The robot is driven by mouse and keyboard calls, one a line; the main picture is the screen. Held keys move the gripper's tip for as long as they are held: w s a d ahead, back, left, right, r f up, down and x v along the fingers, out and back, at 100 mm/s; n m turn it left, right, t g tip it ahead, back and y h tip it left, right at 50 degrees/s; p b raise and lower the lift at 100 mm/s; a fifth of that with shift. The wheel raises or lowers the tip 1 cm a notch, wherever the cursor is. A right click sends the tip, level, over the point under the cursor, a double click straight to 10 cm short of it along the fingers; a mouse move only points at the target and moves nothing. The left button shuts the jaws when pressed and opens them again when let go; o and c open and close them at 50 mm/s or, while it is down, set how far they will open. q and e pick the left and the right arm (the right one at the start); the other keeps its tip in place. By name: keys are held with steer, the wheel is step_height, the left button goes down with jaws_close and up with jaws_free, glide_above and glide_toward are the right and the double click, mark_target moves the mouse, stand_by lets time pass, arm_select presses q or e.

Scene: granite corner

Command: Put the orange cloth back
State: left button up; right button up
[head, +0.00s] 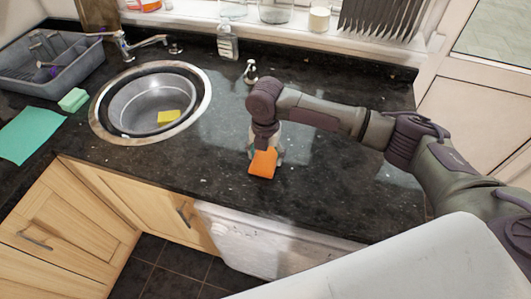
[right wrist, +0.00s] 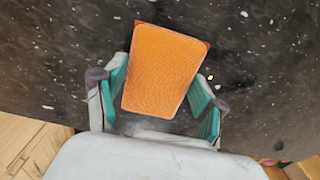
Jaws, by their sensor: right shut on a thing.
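The orange cloth (head: 262,165) is a small folded rectangle over the dark speckled worktop, near its front edge. My right gripper (head: 266,153) reaches down over it from the right and is shut on it. In the right wrist view the cloth (right wrist: 163,70) shows between the teal finger pads of the right gripper (right wrist: 163,88), its far end sticking out past them. I cannot tell whether the cloth touches the worktop. My left gripper is not in view.
A round steel sink (head: 150,103) with a yellow sponge (head: 168,117) is left of the gripper. A green cloth (head: 32,134), a green sponge (head: 73,100) and a grey dish rack (head: 45,68) are farther left. A soap dispenser (head: 250,74) stands behind the arm.

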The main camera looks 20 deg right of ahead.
mark_target(265, 156)
steer(key=o, duration=1)
steer(key=shift+f, duration=0.15)
step_height(265, 156, up, 12)
steer(key=b, duration=0.2)
steer(key=shift+r+b, duration=0.25)
steer(key=shift+b, duration=0.05)
